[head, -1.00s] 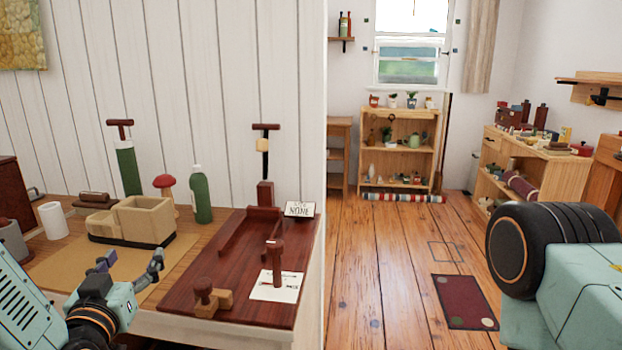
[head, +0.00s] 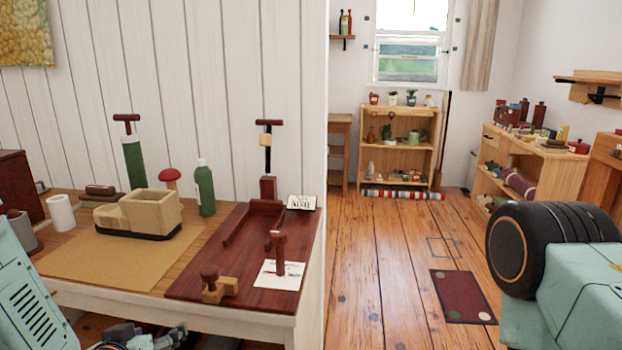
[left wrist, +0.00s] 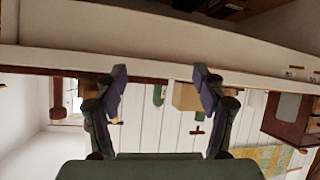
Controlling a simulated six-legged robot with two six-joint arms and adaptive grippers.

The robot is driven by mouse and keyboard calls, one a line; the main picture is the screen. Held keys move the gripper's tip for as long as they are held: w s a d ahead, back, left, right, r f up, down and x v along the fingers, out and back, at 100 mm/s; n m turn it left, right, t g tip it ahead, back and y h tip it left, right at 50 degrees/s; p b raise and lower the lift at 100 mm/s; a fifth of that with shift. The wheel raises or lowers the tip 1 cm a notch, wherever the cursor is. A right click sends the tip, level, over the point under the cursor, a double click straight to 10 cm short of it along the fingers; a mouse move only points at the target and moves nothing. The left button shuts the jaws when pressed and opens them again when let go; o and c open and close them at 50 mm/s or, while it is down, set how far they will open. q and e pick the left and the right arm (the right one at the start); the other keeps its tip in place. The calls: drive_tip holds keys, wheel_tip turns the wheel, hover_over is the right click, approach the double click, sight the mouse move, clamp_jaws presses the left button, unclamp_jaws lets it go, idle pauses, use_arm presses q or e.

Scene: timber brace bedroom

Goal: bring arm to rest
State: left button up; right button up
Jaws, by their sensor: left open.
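My left gripper (head: 155,338) is at the bottom edge of the head view, low in front of the table (head: 190,322) and below its front edge. Only part of it shows there. In the left wrist view its two dark fingers (left wrist: 162,78) stand wide apart with nothing held between them. That view looks upside down, with the pale table edge (left wrist: 150,62) running across beyond the fingers. My left arm (head: 30,310) comes in at the lower left. My right gripper is not in view.
On the table are a beige block-shaped container (head: 150,215), a white cup (head: 60,213), a green bottle (head: 204,188) and a dark red tray board (head: 240,270). A dark red mat (head: 463,297) lies on the open wooden floor. Shelves (head: 400,150) stand at the back.

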use_arm(q)
drive_tip(key=s+d+f+g, duration=0.1)
drive_tip(key=s+f+g, duration=0.3)
drive_tip(key=s, duration=0.6)
drive_tip(key=s+d+f+m+g, duration=0.1)
drive_tip(key=s+f+g, duration=0.3)
drive_tip(key=s+f, duration=0.5)
drive_tip(key=s+d+f+g, duration=0.2)
drive_tip(key=s+f, duration=0.5)
drive_tip(key=s, duration=0.4)
drive_tip(key=shift+s+d+f+m+g, duration=0.15)
drive_tip(key=shift+s+d+m+g, duration=0.15)
drive_tip(key=shift+g, duration=0.6)
